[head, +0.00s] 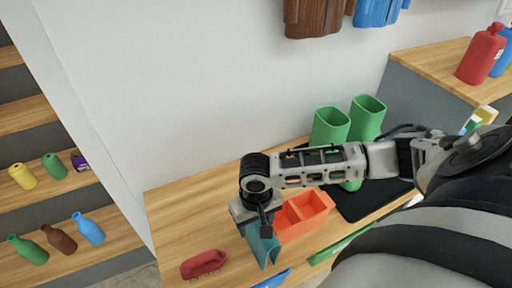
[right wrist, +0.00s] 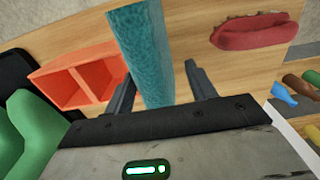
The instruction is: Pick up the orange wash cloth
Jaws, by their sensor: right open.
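I see no orange wash cloth in either view. A teal, cloth-textured piece (head: 263,247) stands upright on the wooden counter just below my right gripper (head: 265,222). In the right wrist view the teal piece (right wrist: 143,45) extends between the two spread fingers of the right gripper (right wrist: 160,70), closer to the left finger. The fingers are apart; whether one touches the piece, I cannot tell. An orange two-compartment box (head: 303,215) sits beside the teal piece, and also shows in the right wrist view (right wrist: 75,78). My left gripper is not in view.
A red brush (head: 203,264) lies at the counter's left. Green boots (head: 330,126) stand on a black mat (head: 364,203) behind my right arm. Shelves with bottles (head: 60,239) are at the left. Bare counter (head: 190,215) lies left of the gripper, against the white wall.

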